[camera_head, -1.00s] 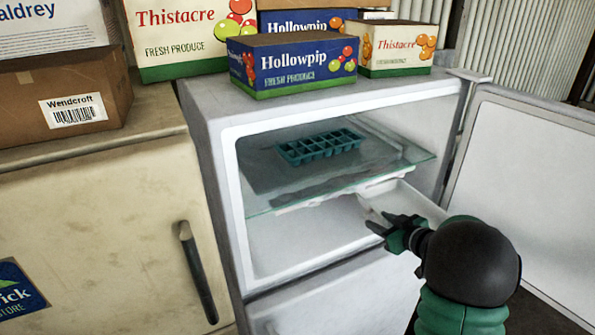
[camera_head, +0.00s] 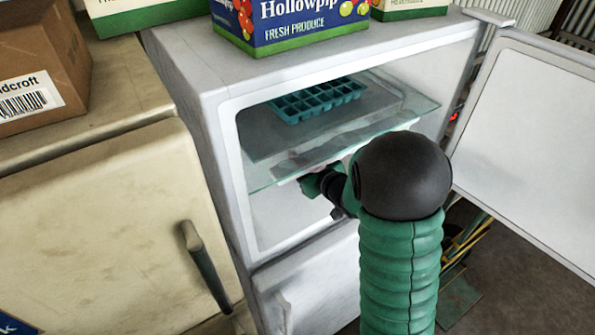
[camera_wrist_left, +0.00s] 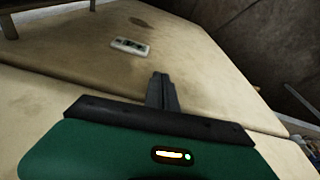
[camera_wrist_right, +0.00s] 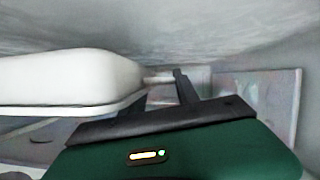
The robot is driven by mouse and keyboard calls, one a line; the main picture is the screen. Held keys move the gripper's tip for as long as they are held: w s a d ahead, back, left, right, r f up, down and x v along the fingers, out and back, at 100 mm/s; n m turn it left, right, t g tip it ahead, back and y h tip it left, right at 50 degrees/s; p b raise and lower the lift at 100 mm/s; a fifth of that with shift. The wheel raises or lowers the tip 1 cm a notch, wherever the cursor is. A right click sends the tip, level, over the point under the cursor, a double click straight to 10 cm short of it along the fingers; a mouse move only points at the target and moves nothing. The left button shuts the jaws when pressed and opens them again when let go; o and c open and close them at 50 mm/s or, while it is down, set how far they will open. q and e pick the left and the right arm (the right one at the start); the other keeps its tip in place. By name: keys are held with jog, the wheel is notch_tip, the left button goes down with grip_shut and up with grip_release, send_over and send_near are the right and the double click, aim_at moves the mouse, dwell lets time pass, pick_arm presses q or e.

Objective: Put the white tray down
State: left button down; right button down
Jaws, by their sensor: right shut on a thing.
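My right gripper (camera_head: 316,184) is inside the open freezer compartment, below its glass shelf. In the right wrist view the white tray (camera_wrist_right: 70,80) fills the left side, and its edge reaches the fingers of my right gripper (camera_wrist_right: 178,80), which is shut on it. In the head view my own arm and the shelf hide most of the tray. I cannot tell whether the tray touches the compartment floor. My left gripper (camera_wrist_left: 162,88) is outside the head view; in its wrist view its fingers are together and empty.
The freezer door (camera_head: 535,140) stands open at the right. Boxes (camera_head: 290,30) stand on top. A cream fridge (camera_head: 90,240) is at the left.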

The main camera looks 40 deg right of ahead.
jog(key=shift+w+a, duration=0.35)
jog(key=shift+a, duration=0.5)
jog(key=f, duration=0.1)
jog(key=f+p, duration=0.1)
jog(key=shift+s+f, duration=0.45)
jog(key=shift+f, duration=0.15)
jog(key=shift+d+f, duration=0.25)
jog(key=shift+d, duration=0.05)
jog(key=c, duration=1)
grip_release()
jog(key=shift+w, duration=0.2)
jog(key=shift+o, duration=0.5)
jog(key=shift+s+a+r, duration=0.1)
jog(key=shift+a, duration=0.15)
jog(key=shift+r, duration=0.1)
